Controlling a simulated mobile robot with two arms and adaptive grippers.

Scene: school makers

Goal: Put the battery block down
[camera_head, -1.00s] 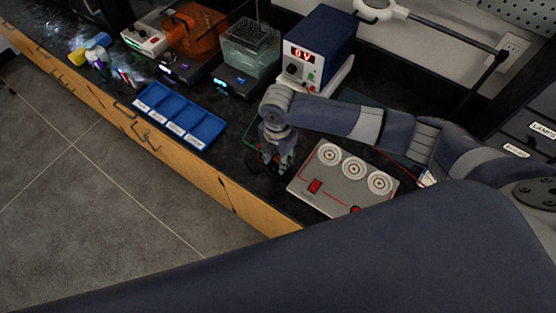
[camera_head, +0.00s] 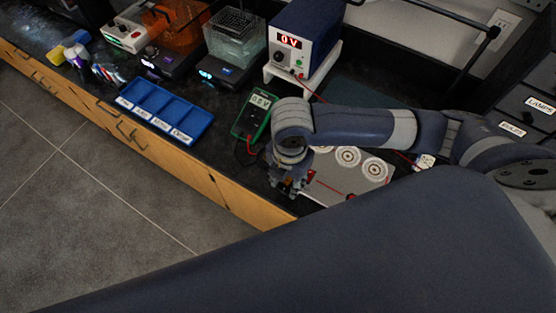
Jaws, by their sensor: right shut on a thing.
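My right gripper (camera_head: 289,182) points down at the bench's front edge, beside the left side of the white circuit board (camera_head: 325,190). It is shut on the battery block (camera_head: 287,189), of which only a small dark and orange bit shows between the fingers. I cannot tell whether the block touches the bench. The circuit board has round lamp sockets and red lines; my right arm covers part of it. My left gripper is not in view.
A green multimeter (camera_head: 252,115) lies just behind-left of the gripper, with leads near it. A blue compartment tray (camera_head: 165,111) sits further left. A blue power supply (camera_head: 305,38) reading 0 V stands behind. Dark bench top between tray and multimeter is clear.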

